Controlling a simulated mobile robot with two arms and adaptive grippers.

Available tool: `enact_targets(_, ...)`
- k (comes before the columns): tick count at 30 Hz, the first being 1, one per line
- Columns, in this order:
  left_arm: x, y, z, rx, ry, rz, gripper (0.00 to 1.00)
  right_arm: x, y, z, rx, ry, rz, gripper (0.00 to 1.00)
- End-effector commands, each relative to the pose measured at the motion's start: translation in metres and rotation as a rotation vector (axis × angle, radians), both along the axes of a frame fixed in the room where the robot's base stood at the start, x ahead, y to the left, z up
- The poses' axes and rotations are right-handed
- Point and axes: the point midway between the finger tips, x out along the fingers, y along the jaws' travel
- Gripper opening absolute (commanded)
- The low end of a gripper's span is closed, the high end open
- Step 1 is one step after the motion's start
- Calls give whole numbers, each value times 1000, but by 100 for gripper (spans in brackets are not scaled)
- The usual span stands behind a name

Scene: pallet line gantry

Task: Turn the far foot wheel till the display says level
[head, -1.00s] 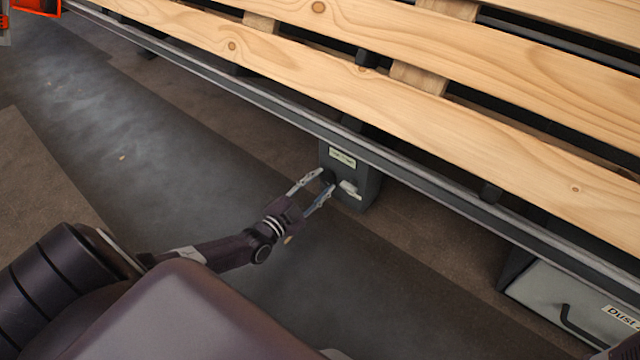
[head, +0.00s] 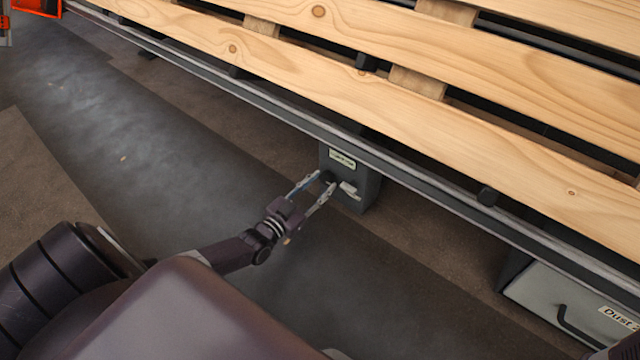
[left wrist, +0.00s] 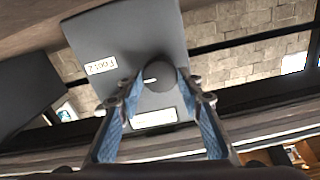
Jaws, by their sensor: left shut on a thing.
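The foot wheel is a small dark knob (head: 327,177) on the front of a grey foot box (head: 363,194) under the conveyor rail. In the left wrist view it is a dark round wheel (left wrist: 158,74) with a pale mark, on a grey plate. A tag (left wrist: 101,65) there reads "Foot 2", upside down. A small pale display (head: 342,158) sits above the wheel; it also shows in the wrist view (left wrist: 154,117), and its text is too small to read. My left gripper (head: 326,180) is shut on the wheel, one finger on each side. My right gripper is not in view.
A wooden pallet (head: 400,90) lies above the long grey rail (head: 420,178), which overhangs the foot box. A grey dust box (head: 560,300) with a handle stands at the lower right. An orange thing (head: 38,6) is at the far left. The floor before the rail is clear.

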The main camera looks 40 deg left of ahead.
Motion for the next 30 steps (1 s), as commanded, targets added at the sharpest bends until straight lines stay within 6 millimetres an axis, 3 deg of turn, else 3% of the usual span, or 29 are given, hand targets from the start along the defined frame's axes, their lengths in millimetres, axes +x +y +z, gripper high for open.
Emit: enact_targets(30, -1, 1, -2, -963, 76, 0, 10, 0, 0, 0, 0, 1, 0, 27)
